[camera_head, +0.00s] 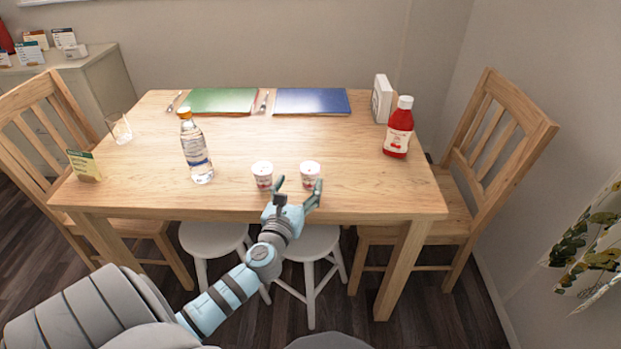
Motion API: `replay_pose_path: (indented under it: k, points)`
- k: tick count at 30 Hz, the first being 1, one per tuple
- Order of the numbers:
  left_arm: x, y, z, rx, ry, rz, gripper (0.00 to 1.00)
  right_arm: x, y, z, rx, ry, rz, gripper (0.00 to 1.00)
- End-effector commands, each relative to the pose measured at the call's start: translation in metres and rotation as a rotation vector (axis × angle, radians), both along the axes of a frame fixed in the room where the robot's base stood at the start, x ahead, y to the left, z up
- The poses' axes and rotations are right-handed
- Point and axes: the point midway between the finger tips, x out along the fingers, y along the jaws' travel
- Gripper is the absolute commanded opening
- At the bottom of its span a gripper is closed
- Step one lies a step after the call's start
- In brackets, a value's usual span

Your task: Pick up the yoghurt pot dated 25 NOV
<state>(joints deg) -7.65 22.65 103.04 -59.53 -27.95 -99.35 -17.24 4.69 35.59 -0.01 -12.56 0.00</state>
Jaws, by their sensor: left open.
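Two small white yoghurt pots with red markings stand upright near the front edge of the wooden table (240,148). One is the left yoghurt pot (262,174), the other the right yoghurt pot (310,172). The dates on them are too small to read, so I cannot tell which is dated 25 NOV. My left gripper (298,188) is open at the table's front edge, its fingers spread just in front of the right pot. Whether a finger touches that pot, I cannot tell. My right gripper is not in view.
A clear bottle (195,148) stands left of the pots, a red sauce bottle (398,128) to the right. A glass (119,127) and a small card box (84,166) are at the left. Green (221,100) and blue (312,101) mats lie at the back. Stools and chairs surround the table.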

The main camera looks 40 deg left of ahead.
Motion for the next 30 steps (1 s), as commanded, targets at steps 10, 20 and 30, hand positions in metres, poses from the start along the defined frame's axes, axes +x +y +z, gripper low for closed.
replay_pose_path:
  k: [10, 20, 30]
  points:
    - [0.056, 0.014, 0.001, -0.004, -0.002, 0.000, 0.70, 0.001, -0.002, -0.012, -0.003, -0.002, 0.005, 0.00]
    - [0.069, 0.020, 0.002, -0.005, 0.001, 0.000, 0.67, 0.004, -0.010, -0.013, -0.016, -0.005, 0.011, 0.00]
    - [0.069, 0.020, 0.001, -0.005, 0.001, -0.001, 0.13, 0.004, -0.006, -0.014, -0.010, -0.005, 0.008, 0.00]
